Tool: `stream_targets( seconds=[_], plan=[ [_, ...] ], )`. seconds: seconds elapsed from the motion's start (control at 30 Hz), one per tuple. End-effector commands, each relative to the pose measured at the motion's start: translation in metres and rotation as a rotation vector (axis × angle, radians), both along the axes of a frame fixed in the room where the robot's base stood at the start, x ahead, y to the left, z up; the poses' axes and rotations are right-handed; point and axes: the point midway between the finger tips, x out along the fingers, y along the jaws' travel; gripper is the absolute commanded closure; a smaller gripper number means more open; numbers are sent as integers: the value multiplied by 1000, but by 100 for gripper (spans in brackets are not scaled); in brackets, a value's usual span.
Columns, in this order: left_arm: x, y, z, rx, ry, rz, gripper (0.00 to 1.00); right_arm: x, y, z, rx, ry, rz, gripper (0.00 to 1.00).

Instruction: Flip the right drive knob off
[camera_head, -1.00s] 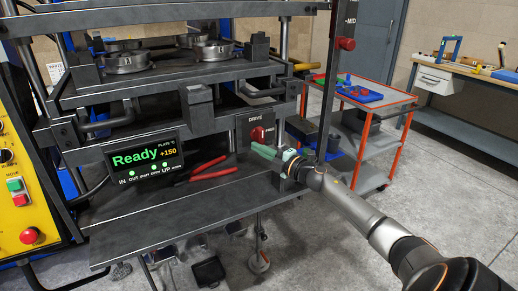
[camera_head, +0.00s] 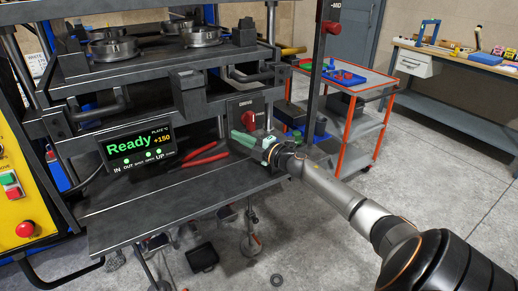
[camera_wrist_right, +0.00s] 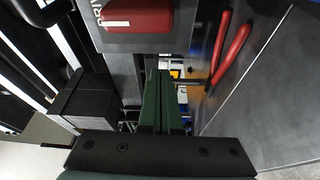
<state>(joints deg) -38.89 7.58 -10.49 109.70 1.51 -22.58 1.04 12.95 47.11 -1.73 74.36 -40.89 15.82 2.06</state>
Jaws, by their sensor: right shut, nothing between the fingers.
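The right drive knob is a red knob (camera_head: 249,117) on a dark panel (camera_head: 238,104) marked DRIVE, on the front of the press. In the right wrist view the red knob (camera_wrist_right: 137,14) shows at the top, with a white line along it. My right gripper (camera_head: 240,138) has green fingers, shut and empty, just below the knob in the head view. In the right wrist view the fingers (camera_wrist_right: 164,90) lie together and point toward the panel's lower edge, apart from the knob. My left gripper is not in view.
Red-handled pliers (camera_head: 205,155) lie on the press shelf (camera_head: 150,205) left of my right gripper. A dark upright post (camera_head: 318,70) stands to its right. An orange-framed cart (camera_head: 385,92) is behind.

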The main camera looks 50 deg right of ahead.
Motion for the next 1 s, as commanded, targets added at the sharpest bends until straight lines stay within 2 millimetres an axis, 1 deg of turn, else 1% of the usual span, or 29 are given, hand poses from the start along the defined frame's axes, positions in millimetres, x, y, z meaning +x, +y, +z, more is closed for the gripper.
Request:
stream_targets(
  seconds=[0.03,0.1,0.4,0.6,0.8,1.0],
  plan=[
    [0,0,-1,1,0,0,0,-9,-2,-3,-3,6,-1,100],
    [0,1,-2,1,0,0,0,-18,-2,-3,-5,6,0,100],
    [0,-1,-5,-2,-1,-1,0,-57,-6,-3,-2,5,0,100],
    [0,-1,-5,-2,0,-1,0,-79,-8,-2,-1,4,0,100],
    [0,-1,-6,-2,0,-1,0,-91,-9,-1,-1,3,0,100],
    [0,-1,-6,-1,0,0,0,-94,-10,0,-2,2,0,100]
  ],
)
